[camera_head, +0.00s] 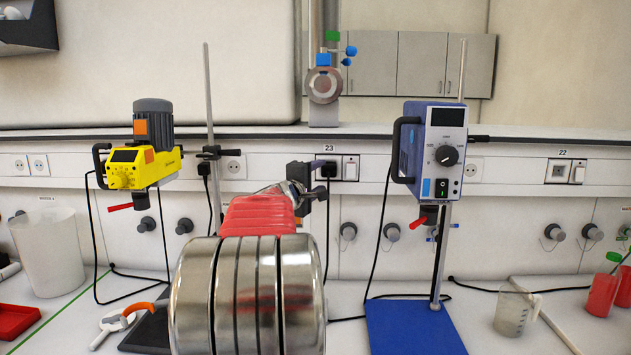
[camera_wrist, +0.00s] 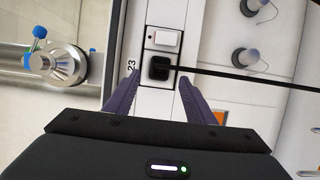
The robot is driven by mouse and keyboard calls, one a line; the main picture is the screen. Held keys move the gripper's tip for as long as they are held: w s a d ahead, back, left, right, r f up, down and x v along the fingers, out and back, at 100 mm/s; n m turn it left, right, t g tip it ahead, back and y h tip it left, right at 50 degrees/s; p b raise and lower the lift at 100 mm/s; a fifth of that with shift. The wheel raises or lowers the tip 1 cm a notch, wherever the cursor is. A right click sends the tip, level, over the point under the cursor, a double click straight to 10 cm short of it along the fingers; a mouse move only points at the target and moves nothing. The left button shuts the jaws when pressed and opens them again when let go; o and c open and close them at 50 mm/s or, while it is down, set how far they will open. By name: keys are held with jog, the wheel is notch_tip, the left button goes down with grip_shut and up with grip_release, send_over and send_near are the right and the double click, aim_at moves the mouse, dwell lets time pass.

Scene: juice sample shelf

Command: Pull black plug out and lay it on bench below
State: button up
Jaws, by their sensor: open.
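The black plug (camera_head: 328,170) sits in the socket of panel 23 on the wall rail, with its black cable hanging down. In the wrist view the plug (camera_wrist: 158,68) appears between and just beyond the two purple fingertips, its cable running to the right. My gripper (camera_wrist: 158,76) is open, with one finger on each side of the plug; I cannot tell whether they touch it. In the head view my gripper (camera_head: 316,168) is at the plug from the left, partly hidden by my arm. The white bench (camera_head: 470,328) lies below.
A white switch (camera_head: 350,169) is right beside the plug. A yellow stirrer (camera_head: 145,165) on a stand is left, with another black plug (camera_head: 204,169) near it. A blue stirrer (camera_head: 432,150) on a blue base (camera_head: 412,328) is right. A beaker (camera_head: 512,312) stands right of that base.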

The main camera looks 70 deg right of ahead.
aim_at(327, 173)
jog(key=shift+s+d, duration=0.25)
jog(key=shift+d, duration=1.45)
jog(key=shift+s+d, duration=0.2)
jog(key=shift+d, duration=1.45)
jog(key=shift+c, duration=0.5)
jog(key=shift+f, duration=0.1)
grip_shut()
